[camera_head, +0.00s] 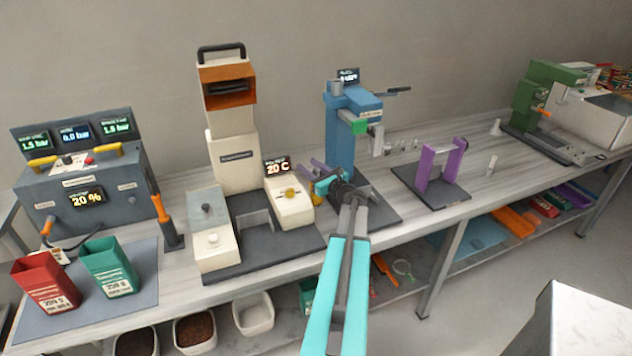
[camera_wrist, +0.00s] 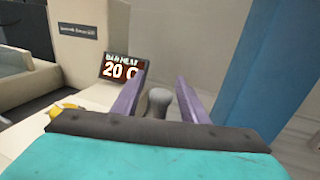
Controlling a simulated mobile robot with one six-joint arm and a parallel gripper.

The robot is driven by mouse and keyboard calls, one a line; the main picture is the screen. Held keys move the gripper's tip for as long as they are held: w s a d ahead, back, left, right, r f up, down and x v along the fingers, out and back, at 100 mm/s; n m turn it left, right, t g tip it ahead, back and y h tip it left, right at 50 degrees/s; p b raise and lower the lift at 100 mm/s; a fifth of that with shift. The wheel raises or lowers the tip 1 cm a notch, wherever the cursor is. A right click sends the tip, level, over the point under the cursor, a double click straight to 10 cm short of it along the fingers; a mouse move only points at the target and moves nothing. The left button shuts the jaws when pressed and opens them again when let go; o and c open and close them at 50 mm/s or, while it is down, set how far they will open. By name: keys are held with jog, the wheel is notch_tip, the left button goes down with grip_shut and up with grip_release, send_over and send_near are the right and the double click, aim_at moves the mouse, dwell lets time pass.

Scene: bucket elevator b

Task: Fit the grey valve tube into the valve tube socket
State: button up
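My gripper (camera_head: 318,170) has a teal body and two purple fingers. It is above the bench, between the cream machine and the blue press. In the wrist view the purple fingers (camera_wrist: 163,92) stand apart. A grey, round-topped piece (camera_wrist: 159,103) shows between them, with narrow gaps at both sides; it may be the grey valve tube, and its lower part is hidden by my gripper body. No grip on it can be made out. The head view does not show this piece clearly. I cannot tell which part is the valve tube socket.
The cream machine (camera_head: 232,150) with a 20 C display (camera_head: 278,167) stands left of my gripper. The blue press (camera_head: 347,130) is close behind and right. A purple stand (camera_head: 440,165) and a pale upright tube (camera_head: 491,165) are farther right.

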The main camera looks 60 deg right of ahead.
jog(key=shift+c, duration=0.4)
grip_shut()
jog(key=shift+r, duration=0.2)
notch_tip(320, 180, up, 10)
jog(key=b, duration=0.2)
jog(key=shift+f, duration=0.15)
dwell(0.4)
jog(key=shift+w, duration=0.1)
dwell(0.5)
